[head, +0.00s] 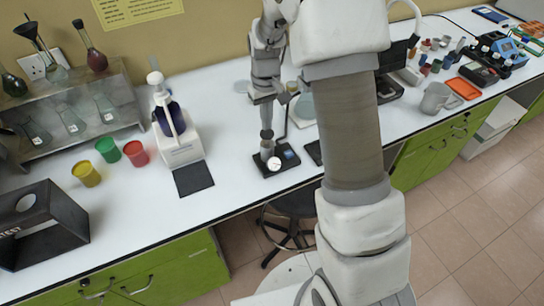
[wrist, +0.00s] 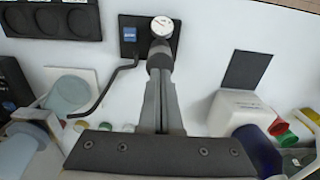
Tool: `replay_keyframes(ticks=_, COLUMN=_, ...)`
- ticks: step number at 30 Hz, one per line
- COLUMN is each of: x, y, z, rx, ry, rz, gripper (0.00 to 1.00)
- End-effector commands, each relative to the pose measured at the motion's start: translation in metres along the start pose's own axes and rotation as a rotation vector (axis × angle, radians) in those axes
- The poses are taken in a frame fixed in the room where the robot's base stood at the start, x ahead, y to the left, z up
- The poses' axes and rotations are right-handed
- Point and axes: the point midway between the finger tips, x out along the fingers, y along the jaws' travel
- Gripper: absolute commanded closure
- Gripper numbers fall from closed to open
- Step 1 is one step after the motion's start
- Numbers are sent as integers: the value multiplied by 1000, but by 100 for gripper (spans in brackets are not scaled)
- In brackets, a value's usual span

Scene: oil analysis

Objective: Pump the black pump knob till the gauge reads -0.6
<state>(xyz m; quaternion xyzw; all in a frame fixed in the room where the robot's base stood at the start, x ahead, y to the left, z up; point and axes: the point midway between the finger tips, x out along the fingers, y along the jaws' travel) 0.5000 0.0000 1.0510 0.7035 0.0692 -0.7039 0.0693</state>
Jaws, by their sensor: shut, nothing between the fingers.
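The pump stands on a small black base (head: 285,158) with a blue label, on the white bench. It also shows at the top of the wrist view (wrist: 130,48). Its round white gauge (head: 274,163) faces up, and it shows in the wrist view too (wrist: 161,27); its reading is too small to tell. The dark grey pump knob (wrist: 157,52) is an upright cylinder beside the gauge. My gripper (wrist: 159,72) is shut and empty, pointing down with its fingertips at the top of the knob. I cannot tell whether they touch. The fingers hide part of the knob.
A black pad (head: 193,178) and a white device with a dark blue vessel (head: 173,130) stand left of the pump. Green (head: 108,149), red and yellow cups stand further left. A bent dark rod (wrist: 108,90) runs beside my fingers.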

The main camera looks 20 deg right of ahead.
Motion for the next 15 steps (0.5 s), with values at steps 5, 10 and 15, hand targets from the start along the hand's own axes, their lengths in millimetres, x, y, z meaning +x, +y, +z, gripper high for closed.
replay_keyframes(ticks=5, x=-15, y=0, z=0, rx=0, ry=1, rz=0, gripper=100)
replay_keyframes(ticks=10, x=-33, y=0, z=0, rx=0, ry=2, rz=0, gripper=100)
replay_keyframes(ticks=15, x=-48, y=0, z=0, rx=0, ry=2, rz=0, gripper=100)
